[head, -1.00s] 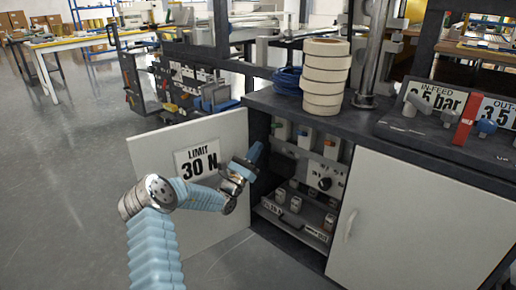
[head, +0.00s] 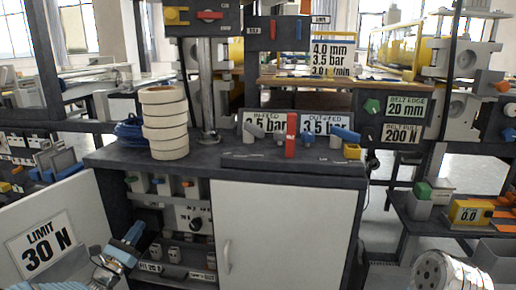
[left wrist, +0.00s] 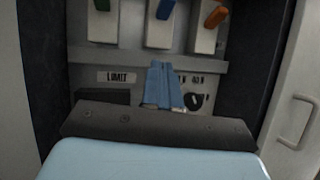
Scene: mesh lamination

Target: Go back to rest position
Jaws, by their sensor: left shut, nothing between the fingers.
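My left gripper (head: 134,236) shows at the lower left of the head view, in front of the open cabinet's left side. Its blue fingers are together with nothing between them. In the left wrist view the shut fingers (left wrist: 163,84) point into the cabinet, in front of a panel with a LIMIT label (left wrist: 117,77) and a black knob (left wrist: 194,101). I cannot tell how far the fingertips are from the panel. My right gripper is not in view; only part of an arm link shows at the lower right of the head view.
The open left door (head: 75,213) with its LIMIT 30 N sign stands beside my left arm. The right cabinet door (head: 300,235) is closed. Tape rolls (head: 165,125) and a blue coil (head: 130,131) sit on the dark countertop (head: 200,160). Shelving (head: 405,215) stands at the right.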

